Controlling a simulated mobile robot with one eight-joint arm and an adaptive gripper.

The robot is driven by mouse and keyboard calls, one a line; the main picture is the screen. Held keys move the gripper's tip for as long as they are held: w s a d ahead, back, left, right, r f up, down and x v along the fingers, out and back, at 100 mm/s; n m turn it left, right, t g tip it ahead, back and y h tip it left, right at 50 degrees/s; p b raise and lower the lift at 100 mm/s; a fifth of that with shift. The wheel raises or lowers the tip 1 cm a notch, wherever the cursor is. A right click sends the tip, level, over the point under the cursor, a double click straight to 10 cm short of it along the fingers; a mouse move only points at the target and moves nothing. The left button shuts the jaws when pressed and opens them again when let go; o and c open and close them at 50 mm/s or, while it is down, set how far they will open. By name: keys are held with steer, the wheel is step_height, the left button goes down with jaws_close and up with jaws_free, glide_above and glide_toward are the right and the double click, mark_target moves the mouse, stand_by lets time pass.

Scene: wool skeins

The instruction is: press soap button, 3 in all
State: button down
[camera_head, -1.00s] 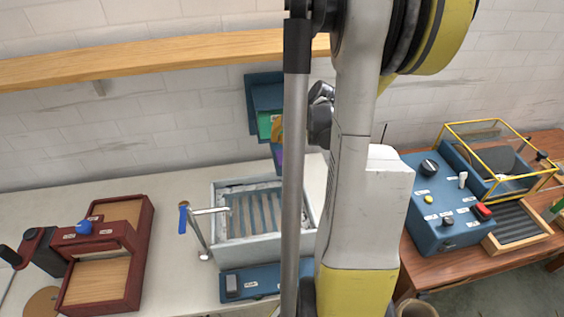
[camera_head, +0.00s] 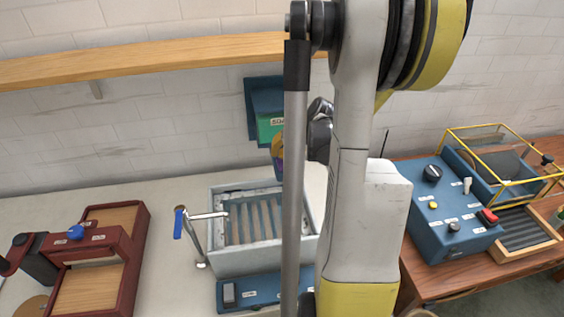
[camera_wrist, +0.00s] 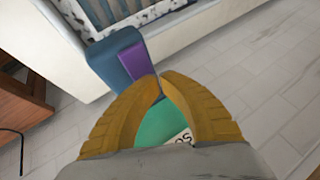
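The soap dispenser is a blue-teal box on the back wall with a green front panel (camera_head: 267,128) bearing a label. Its green panel also shows between my fingers in the wrist view (camera_wrist: 159,126). A purple part, seemingly the button (camera_wrist: 132,60), sits on the blue lower section. My gripper (camera_wrist: 160,80) has yellow fingers with their tips together and nothing visible held between them. The tips overlap the near end of the purple part; I cannot tell whether they touch it. In the head view, my arm hides much of the gripper (camera_head: 278,149).
Below the dispenser is a grey basin (camera_head: 240,262) with slats and a blue-handled tap (camera_head: 180,222). A red-brown wooden device (camera_head: 122,260) stands left. A blue control box (camera_head: 425,225) sits on the right table. A wooden shelf (camera_head: 150,65) runs above.

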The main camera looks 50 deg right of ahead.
mark_target(279, 161)
steer(key=shift+f, duration=0.1)
stand_by(0.7)
steer(key=shift+f+b, duration=0.35)
steer(key=shift+b, duration=0.15)
steer(key=shift+f+b, duration=0.5)
stand_by(0.5)
steer(key=shift+r, duration=0.1)
steer(key=shift+r+p, duration=0.65)
steer(key=shift+r, duration=0.2)
steer(key=shift+r, duration=0.1)
step_height(279, 161, up, 5)
steer(key=p, duration=0.3)
steer(key=shift+p, duration=0.35)
stand_by(0.6)
